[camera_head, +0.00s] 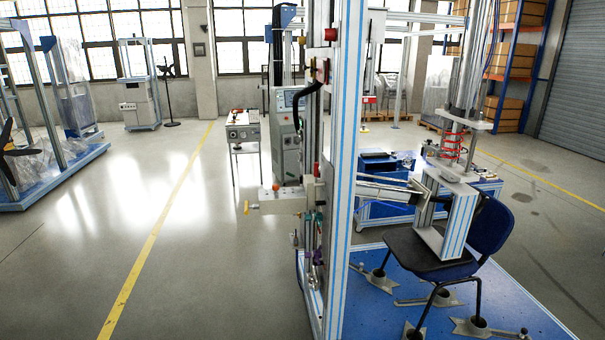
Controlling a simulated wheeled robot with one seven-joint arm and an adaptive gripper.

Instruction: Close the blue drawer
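A blue cabinet (377,211) stands on the floor behind the test rig, right of its tall metal post. The post and the rig's grey cylinder hide parts of the cabinet. Small dark items lie on or in its upper part. Which part is the drawer, and how far it is open, I cannot tell at this size. My gripper and arm are not in view.
The chair test rig (340,180) stands close in front on a blue base plate (520,305), with a dark chair (490,225) on it. A small table (242,135) stands behind. The floor left of the rig, along the yellow line (160,227), is clear.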

